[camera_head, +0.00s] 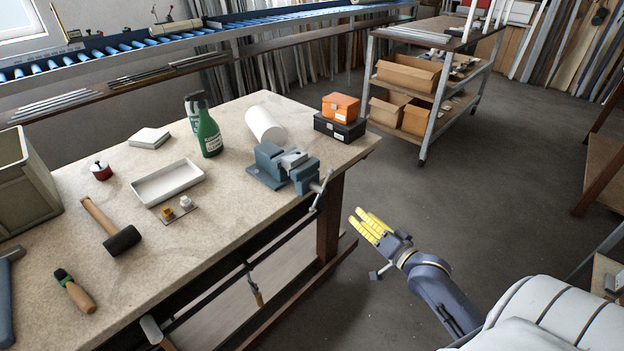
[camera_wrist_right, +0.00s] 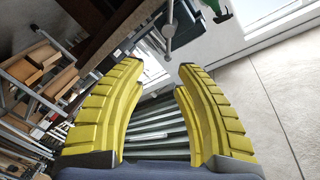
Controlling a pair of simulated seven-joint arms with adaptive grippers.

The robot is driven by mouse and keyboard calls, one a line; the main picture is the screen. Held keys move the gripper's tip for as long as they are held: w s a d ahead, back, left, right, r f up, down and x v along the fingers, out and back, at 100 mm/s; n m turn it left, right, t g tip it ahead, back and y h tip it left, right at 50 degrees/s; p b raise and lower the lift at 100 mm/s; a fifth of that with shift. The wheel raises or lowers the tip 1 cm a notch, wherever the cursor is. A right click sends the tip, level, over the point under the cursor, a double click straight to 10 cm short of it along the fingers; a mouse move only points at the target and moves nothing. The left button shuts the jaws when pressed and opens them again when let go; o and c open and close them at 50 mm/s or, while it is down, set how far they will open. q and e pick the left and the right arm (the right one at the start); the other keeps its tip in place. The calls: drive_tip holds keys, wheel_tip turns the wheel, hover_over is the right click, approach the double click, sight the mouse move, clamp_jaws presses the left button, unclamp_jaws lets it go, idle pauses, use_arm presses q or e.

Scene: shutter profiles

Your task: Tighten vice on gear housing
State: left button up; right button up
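The blue-grey vice (camera_head: 270,168) is at the right front edge of the workbench. A light grey metal piece (camera_head: 293,159) sits at its jaws; it may be the gear housing, but I cannot tell whether the jaws touch it. The vice's handle bar (camera_head: 320,190) hangs past the bench edge; a metal bar with a round end, likely this handle, shows at the top of the right wrist view (camera_wrist_right: 168,30). My right gripper (camera_head: 364,219) is open and empty, with yellow fingers apart, right of and below the handle over the floor. My left gripper is out of view.
On the bench (camera_head: 225,225) are a green bottle (camera_head: 208,134), a white roll (camera_head: 265,122), a white tray (camera_head: 168,182), a mallet (camera_head: 110,228) and stacked orange and black boxes (camera_head: 341,107). A shelf cart (camera_head: 410,85) stands behind. Floor around my right gripper is clear.

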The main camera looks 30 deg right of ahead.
wheel_tip(320, 180, up, 2)
drive_tip(key=n, duration=0.1)
approach(327, 179)
drive_tip(key=shift+t, duration=0.4)
drive_tip(key=w, duration=0.6)
drive_tip(key=w+f, duration=0.1)
drive_tip(key=w, duration=0.3)
drive_tip(key=shift+w+a, duration=0.15)
drive_tip(key=shift+a, duration=0.05)
drive_tip(key=shift+o, duration=0.2)
drive_tip(key=shift+f, duration=0.1)
clamp_jaws()
